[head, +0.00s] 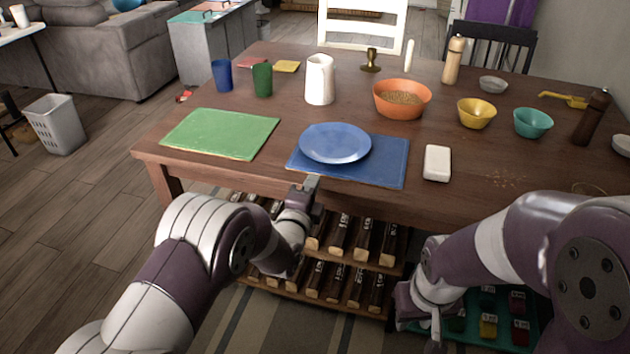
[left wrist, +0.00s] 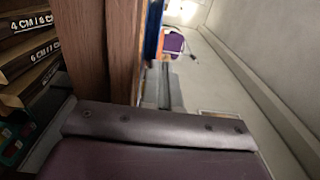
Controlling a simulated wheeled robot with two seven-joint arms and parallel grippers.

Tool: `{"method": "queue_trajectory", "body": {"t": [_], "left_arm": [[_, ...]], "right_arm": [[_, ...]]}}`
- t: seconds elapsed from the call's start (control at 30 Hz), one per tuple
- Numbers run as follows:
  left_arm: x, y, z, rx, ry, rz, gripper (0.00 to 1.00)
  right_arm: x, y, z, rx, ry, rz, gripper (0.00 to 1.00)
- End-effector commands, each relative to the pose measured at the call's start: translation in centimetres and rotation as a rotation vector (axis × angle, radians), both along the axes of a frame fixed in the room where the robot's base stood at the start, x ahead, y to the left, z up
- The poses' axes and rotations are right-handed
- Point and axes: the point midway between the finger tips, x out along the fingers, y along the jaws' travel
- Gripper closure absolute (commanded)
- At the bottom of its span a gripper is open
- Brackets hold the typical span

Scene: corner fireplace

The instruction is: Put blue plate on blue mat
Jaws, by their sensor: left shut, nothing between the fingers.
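The blue plate (head: 335,143) rests on the left part of the blue mat (head: 390,163) near the table's front edge. In the head view its back rim shows past the mat's back edge. My left gripper (head: 309,183) is shut and empty at the table's front edge, just in front of the mat and apart from the plate. In the left wrist view its fingers (left wrist: 165,85) are beside the brown table edge, with a blue strip beyond that may be the mat. My right gripper (head: 428,312) is low at the right, below the tabletop; its fingers are unclear.
The wooden table (head: 215,170) also holds a green mat (head: 222,133), a white pitcher (head: 320,80), an orange bowl (head: 402,98) and a white block (head: 437,163). A shelf of labelled blocks (head: 340,255) stands below the front edge. A teal tray (head: 470,335) is near my right gripper.

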Motion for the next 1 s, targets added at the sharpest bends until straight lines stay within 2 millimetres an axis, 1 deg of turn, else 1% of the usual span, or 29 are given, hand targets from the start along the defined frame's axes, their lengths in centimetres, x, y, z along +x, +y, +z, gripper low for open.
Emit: {"method": "queue_trajectory", "body": {"t": [0.03, 0.3, 0.4, 0.53, 0.8, 0.87, 0.9, 0.97, 1.0], "left_arm": [[-0.8, 0.3, 0.1, 0.001, 0.003, 0.0, 1.0], [-5.6, 1.9, 0.1, 0.001, 0.004, 0.001, 1.0], [-6.9, 2.3, 0.0, 0.0, 0.002, 0.001, 1.0], [-7.7, 2.6, -0.1, 0.001, 0.002, 0.001, 1.0], [-7.7, 2.6, -0.1, -0.003, 0.006, 0.002, 1.0], [-7.5, 3.1, -0.2, -0.032, 0.056, 0.011, 1.0], [-7.3, 3.8, -0.4, -0.076, 0.13, 0.028, 1.0], [-7.3, 5.6, -0.9, -0.186, 0.308, 0.082, 1.0], [-7.8, 7.2, -1.4, -0.284, 0.457, 0.145, 1.0]], "right_arm": [[0.0, 0.0, 0.3, 0.0, 0.0, 0.0, 0.66], [0.0, 0.0, 1.2, 0.0, 0.0, 0.0, 0.66], [0.0, 0.0, 1.3, 0.0, 0.001, 0.0, 0.66], [0.0, 0.0, 1.4, 0.0, 0.001, 0.0, 0.66], [0.0, 0.0, 1.3, 0.0, 0.001, 0.0, 0.66], [0.0, 0.0, 1.3, 0.0, 0.001, 0.0, 0.66], [0.0, 0.0, 1.3, 0.0, 0.001, 0.0, 0.66], [0.0, 0.0, 1.3, 0.0, 0.001, 0.0, 0.66], [0.0, 0.0, 1.3, 0.0, 0.001, 0.0, 0.66]]}}
